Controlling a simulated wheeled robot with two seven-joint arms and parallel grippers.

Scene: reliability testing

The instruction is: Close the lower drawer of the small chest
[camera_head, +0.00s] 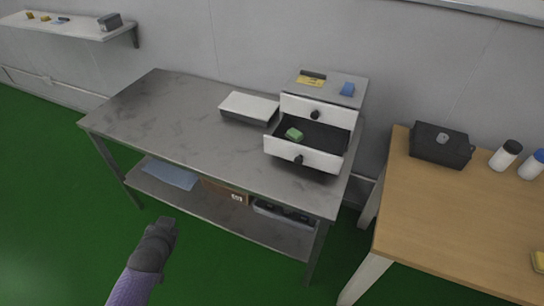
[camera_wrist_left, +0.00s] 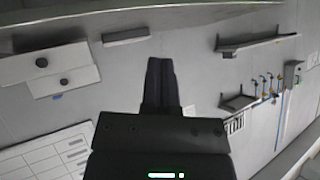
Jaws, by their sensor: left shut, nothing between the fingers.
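The small chest (camera_head: 351,99) stands at the back right of the grey metal table. Its lower drawer (camera_head: 302,154) is pulled well out, with a dark round knob on its white front and a green block (camera_head: 294,134) inside. The upper drawer (camera_head: 318,110) sits above it and looks shut or nearly so. My left gripper (camera_head: 170,224) is in front of the table's front edge, well to the left of the chest and apart from it. In the left wrist view its fingers (camera_wrist_left: 161,82) are together and empty. My right gripper is not in view.
A white-lidded box (camera_head: 249,106) stands left of the chest. A yellow item (camera_head: 311,82) and a blue block (camera_head: 347,89) lie on the chest. A wooden table (camera_head: 455,220) with a black case (camera_head: 440,147) and bottles is at right. The grey table's left part is clear.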

